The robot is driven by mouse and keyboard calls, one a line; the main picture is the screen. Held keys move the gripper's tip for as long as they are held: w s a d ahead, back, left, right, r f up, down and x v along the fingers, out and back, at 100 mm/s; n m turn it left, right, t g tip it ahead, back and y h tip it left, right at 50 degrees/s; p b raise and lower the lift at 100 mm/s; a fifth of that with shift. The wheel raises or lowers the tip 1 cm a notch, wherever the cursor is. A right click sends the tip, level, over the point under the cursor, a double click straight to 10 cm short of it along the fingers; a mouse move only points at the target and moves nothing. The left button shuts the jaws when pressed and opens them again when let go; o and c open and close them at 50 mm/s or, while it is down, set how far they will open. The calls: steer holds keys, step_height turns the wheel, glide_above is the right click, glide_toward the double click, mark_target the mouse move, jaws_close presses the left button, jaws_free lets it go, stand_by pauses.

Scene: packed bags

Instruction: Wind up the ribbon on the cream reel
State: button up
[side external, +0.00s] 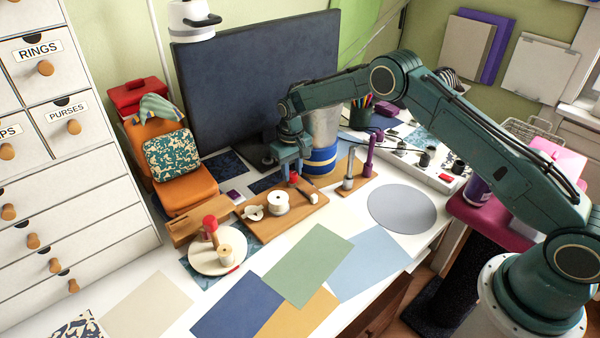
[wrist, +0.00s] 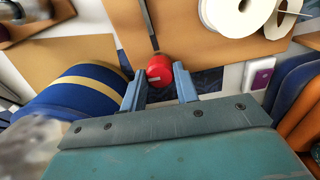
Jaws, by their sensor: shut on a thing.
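My gripper (side external: 291,166) is low over the back edge of a wooden board (side external: 305,207), its fingers around a red knob (side external: 293,178). In the wrist view, my fingertips (wrist: 160,88) stand on both sides of the red knob (wrist: 160,70), and a thin dark bar (wrist: 152,28) runs from it across the board. A pale reel (side external: 278,203) stands on this board; it also shows in the wrist view (wrist: 236,14). A second pale reel-like piece (side external: 254,213) lies beside it. I cannot make out any ribbon.
Near the round base stands another red-topped piece (side external: 210,224). A blue-and-yellow container (side external: 322,158) is close behind my gripper. A board with upright pegs (side external: 357,178) stands to the right. An orange chair (side external: 181,180) is left. Flat coloured sheets (side external: 308,264) cover the front.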

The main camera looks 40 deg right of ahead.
mark_target(292, 173)
steer(key=m, duration=0.4)
steer(key=shift+m, duration=0.3)
steer(key=m, duration=0.4)
steer(key=shift+m, duration=0.4)
steer(key=o, duration=1)
steer(key=shift+r, duration=0.2)
step_height(292, 173, up, 14)
steer(key=shift+f, duration=0.25)
